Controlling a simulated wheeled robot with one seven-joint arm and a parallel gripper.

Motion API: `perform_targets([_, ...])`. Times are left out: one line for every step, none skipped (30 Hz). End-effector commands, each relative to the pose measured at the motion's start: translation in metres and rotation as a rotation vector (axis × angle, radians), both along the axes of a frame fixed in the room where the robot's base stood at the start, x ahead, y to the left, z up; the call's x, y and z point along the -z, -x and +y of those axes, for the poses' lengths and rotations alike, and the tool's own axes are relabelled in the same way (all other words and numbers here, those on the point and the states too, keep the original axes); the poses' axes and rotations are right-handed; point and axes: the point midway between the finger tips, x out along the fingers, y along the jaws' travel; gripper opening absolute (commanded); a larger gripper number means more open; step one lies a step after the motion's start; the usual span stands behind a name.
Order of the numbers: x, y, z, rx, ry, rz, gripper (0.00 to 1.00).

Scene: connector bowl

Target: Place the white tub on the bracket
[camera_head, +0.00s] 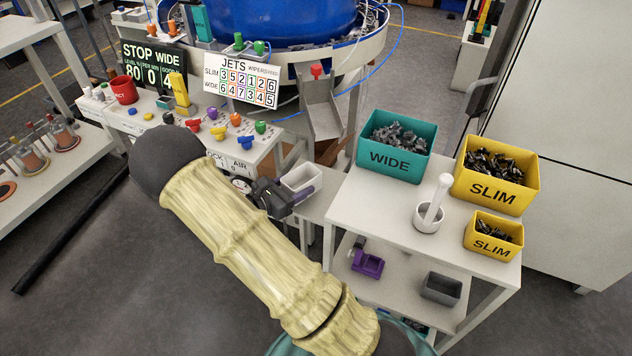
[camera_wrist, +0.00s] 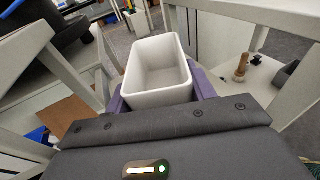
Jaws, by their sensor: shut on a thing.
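The white tub (camera_head: 302,176) is a small, open rectangular box. In the wrist view the tub (camera_wrist: 158,75) looks empty and roughly upright between my purple fingers. My gripper (camera_head: 294,190) is shut on it, with a finger on each side. A pale, narrow ledge (camera_head: 318,207) lies just below and to the right of the tub in the head view, beside the white cart. It may be the bracket; I cannot tell for sure. The tub and gripper partly hide it, and whether the tub touches it is unclear.
A metal chute (camera_head: 322,107) stands behind the tub. The white cart (camera_head: 375,207) at right holds a teal WIDE bin (camera_head: 395,160), yellow SLIM bins (camera_head: 493,192) and a mortar with pestle (camera_head: 430,215). The button desk (camera_head: 205,150) is at left.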

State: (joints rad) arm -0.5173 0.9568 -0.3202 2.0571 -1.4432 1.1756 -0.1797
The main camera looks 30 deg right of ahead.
Motion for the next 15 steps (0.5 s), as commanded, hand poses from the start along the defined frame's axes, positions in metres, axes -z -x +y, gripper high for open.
perform_targets([0.0,-0.002,-0.013,0.005,0.001,0.0,0.27])
perform_targets([0.0,-0.004,-0.019,0.005,0.001,0.0,0.27])
perform_targets([0.0,-0.006,-0.027,0.005,0.001,0.0,0.27])
perform_targets([0.0,-0.008,-0.033,0.004,0.001,0.0,0.27])
perform_targets([0.0,-0.01,-0.038,0.004,0.001,0.0,0.27])
perform_targets([0.0,-0.011,-0.044,0.003,0.001,0.0,0.27])
perform_targets([0.0,-0.013,-0.047,0.002,0.001,0.0,0.27])
perform_targets([0.0,-0.014,-0.05,0.002,0.0,-0.001,0.27])
perform_targets([0.0,-0.015,-0.052,0.0,0.0,0.0,0.27])
perform_targets([0.0,-0.015,-0.053,0.0,0.0,0.0,0.27])
perform_targets([0.0,-0.015,-0.054,-0.001,0.0,0.0,0.27])
perform_targets([0.0,-0.015,-0.054,-0.001,0.0,0.0,0.27])
perform_targets([0.0,-0.015,-0.054,-0.001,0.0,0.0,0.27])
perform_targets([0.0,-0.015,-0.053,-0.001,0.0,0.0,0.27])
perform_targets([0.0,-0.015,-0.053,-0.001,0.0,0.0,0.27])
